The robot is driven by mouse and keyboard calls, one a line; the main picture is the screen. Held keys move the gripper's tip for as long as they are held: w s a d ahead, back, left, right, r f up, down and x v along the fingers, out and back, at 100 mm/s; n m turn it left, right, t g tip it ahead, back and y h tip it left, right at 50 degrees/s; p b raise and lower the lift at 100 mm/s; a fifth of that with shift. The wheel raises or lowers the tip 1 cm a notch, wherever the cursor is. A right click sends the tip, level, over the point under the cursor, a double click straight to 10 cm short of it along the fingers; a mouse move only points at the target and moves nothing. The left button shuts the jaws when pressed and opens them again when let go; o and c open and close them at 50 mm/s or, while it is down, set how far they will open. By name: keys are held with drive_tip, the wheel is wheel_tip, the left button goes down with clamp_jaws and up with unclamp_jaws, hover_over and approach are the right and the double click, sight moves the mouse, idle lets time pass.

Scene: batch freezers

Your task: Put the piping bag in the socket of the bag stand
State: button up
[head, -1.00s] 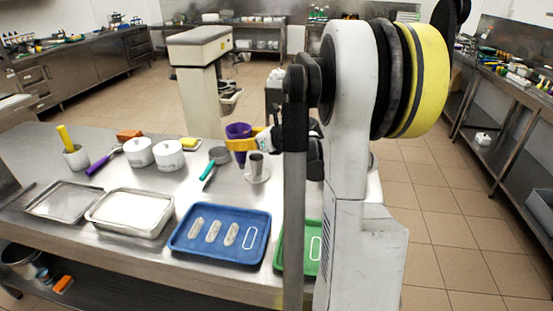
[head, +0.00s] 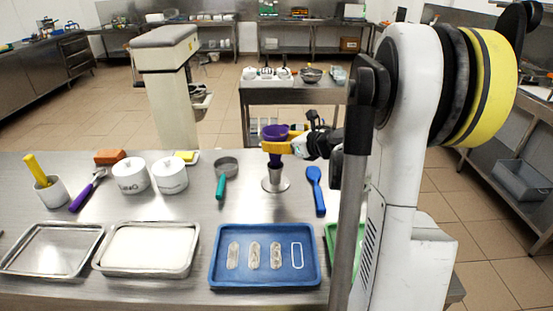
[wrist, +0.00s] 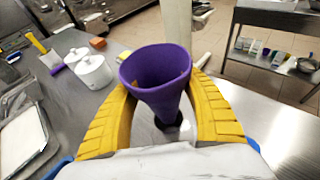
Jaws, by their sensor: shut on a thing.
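The purple piping bag (head: 276,133) is an open-topped cone, held upright with its wide mouth up. My gripper (head: 274,146) has its yellow fingers shut on the bag from both sides. In the wrist view the bag (wrist: 157,72) sits between the two yellow fingers (wrist: 160,88). The metal bag stand (head: 275,184), a grey cup-like socket on a round base, stands on the steel table directly below the bag. The bag's narrow tip is at or just above the socket mouth; I cannot tell whether it is inside.
A blue spoon (head: 317,190) lies right of the stand, and a teal-handled pan (head: 222,175) lies left. A blue tray (head: 228,278) is in front. Two white pots (head: 131,175) and metal trays (head: 50,250) are further left. A back table (head: 290,92) stands behind.

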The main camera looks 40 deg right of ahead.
drive_tip(key=shift+f+b, duration=0.7)
drive_tip(key=shift+f, duration=1.15)
drive_tip(key=shift+f, duration=0.25)
drive_tip(key=o, duration=1.1)
